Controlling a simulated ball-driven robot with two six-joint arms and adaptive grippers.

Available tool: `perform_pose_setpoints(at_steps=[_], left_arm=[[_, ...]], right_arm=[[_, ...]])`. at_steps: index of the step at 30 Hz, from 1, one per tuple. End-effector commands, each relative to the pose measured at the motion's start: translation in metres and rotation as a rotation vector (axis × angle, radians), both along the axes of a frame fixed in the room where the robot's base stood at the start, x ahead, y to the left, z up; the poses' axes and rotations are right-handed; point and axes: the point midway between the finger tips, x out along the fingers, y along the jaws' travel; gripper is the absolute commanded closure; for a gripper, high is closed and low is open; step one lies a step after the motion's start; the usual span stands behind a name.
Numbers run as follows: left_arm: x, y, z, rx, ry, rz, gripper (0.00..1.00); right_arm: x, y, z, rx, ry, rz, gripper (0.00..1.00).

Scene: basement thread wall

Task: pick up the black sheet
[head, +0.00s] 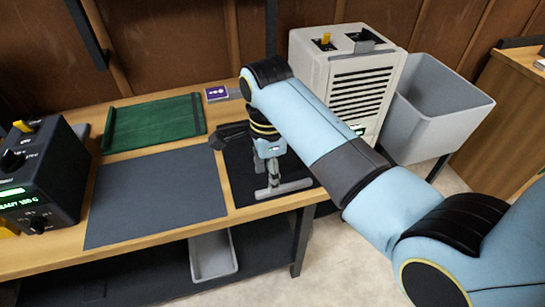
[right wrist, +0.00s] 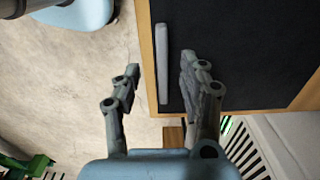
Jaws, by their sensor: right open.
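The black sheet (head: 240,180) lies flat at the right end of the wooden table and fills much of the right wrist view (right wrist: 240,50). A pale grey bar (head: 292,187) runs along its front edge; it also shows in the right wrist view (right wrist: 162,62). My right gripper (head: 273,186) points down over this bar. In the right wrist view its fingers (right wrist: 160,68) are open, with the bar in the gap between them. I cannot tell whether they touch it. My arm hides part of the sheet. My left gripper is not in view.
A dark grey mat (head: 155,200) lies left of the black sheet, with a green sheet (head: 155,122) behind. A black heater box (head: 45,175) stands at the left. A white vented machine (head: 345,80) and grey bin (head: 430,110) stand right. A grey tray (head: 212,255) sits below.

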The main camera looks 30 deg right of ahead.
Motion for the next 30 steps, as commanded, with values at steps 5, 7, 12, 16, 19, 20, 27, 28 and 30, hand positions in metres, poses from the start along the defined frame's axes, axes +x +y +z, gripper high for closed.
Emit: perform_pose_setpoints(at_steps=[5, 7, 12, 16, 19, 20, 27, 28, 30], left_arm=[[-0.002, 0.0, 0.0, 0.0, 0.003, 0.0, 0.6], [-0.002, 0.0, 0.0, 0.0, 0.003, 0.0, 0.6], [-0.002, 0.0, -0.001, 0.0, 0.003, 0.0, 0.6], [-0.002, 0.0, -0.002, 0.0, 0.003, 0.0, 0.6], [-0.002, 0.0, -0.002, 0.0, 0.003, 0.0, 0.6], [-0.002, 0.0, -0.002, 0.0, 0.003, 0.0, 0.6], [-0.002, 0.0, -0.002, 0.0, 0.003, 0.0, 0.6], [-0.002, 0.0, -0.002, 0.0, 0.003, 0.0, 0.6], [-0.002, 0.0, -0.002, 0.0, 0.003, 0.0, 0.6]], right_arm=[[0.0, 0.0, -0.015, 0.0, 0.001, 0.001, 0.58], [0.0, 0.0, -0.025, 0.0, 0.003, 0.001, 0.58], [0.002, -0.001, -0.052, -0.001, 0.0, 0.001, 0.58], [0.002, -0.001, -0.059, 0.0, -0.002, 0.001, 0.58], [0.002, -0.001, -0.059, 0.0, -0.002, 0.001, 0.58], [0.002, -0.001, -0.059, 0.0, -0.002, 0.001, 0.58], [0.001, -0.001, -0.059, 0.0, -0.002, 0.002, 0.81], [0.001, -0.001, -0.059, 0.0, -0.002, 0.002, 0.85], [0.001, -0.001, -0.059, 0.0, -0.001, 0.002, 0.94]])
